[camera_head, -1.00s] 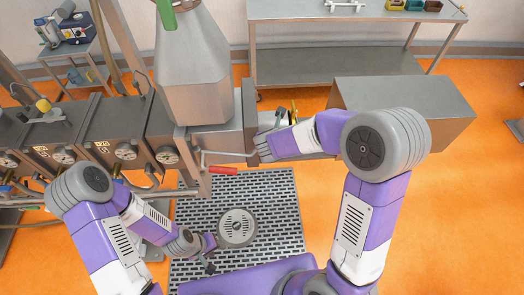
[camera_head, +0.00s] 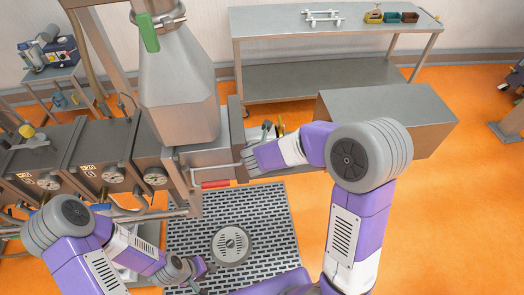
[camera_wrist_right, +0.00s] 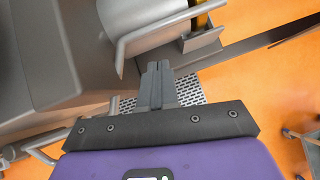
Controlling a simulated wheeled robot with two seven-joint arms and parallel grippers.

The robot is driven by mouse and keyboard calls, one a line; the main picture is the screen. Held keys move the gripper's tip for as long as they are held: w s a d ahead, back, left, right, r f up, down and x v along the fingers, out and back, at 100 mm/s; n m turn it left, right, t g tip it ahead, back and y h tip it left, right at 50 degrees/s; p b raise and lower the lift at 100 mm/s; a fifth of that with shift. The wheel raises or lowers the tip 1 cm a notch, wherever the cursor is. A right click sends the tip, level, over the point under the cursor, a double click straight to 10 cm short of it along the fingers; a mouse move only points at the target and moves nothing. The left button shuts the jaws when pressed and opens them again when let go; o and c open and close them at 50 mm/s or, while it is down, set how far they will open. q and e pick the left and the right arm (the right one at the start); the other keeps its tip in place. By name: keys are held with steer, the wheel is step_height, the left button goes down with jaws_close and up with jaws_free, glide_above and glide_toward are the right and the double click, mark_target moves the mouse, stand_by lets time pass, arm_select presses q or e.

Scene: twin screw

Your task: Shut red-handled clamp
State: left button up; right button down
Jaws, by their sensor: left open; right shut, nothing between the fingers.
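The red handle (camera_head: 216,184) of the clamp lies roughly level at the front of the steel machine, below the hopper, above the floor grate. A thin pale rod runs just above it toward my right gripper (camera_head: 246,158). That gripper is left of its forearm, close to the machine front, a little above and right of the red handle. In the right wrist view its fingers (camera_wrist_right: 157,86) are together and empty, beside grey metal parts; the red handle does not show there. My left gripper (camera_head: 202,275) hangs low over the grate, open and away from the clamp.
The steel hopper (camera_head: 180,95) with a green handle (camera_head: 149,33) stands above the machine. The floor grate (camera_head: 265,215) lies below, with a round drain cover (camera_head: 231,245).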

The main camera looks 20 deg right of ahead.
arm_select(q)
steer(key=shift+s+d+r+p, duration=0.1)
steer(key=shift+s+r+p, duration=0.3)
steer(key=shift+r+p, duration=0.5)
arm_select(e)
steer(key=s+d+f+v, duration=0.1)
steer(key=v, duration=1.1)
steer(key=shift+s+d, duration=0.25)
steer(key=shift+s, duration=0.1)
arm_select(q)
step_height(320, 180, down, 12)
steer(key=b, duration=1.2)
steer(key=shift+f, duration=0.25)
arm_select(e)
steer(key=s+a+f+m+g+y, duration=0.2)
steer(key=s+f+m, duration=0.3)
steer(key=f+m, duration=0.6)
steer(key=s+a+f+m+g+y, duration=0.2)
steer(key=s+f+m, duration=0.3)
steer(key=f+m, duration=0.6)
steer(key=s+a+f+m+g+y, duration=0.3)
steer(key=f+m, duration=0.9)
steer(key=f, duration=0.9)
steer(key=shift+s+f, duration=0.35)
steer(key=shift+s, duration=0.75)
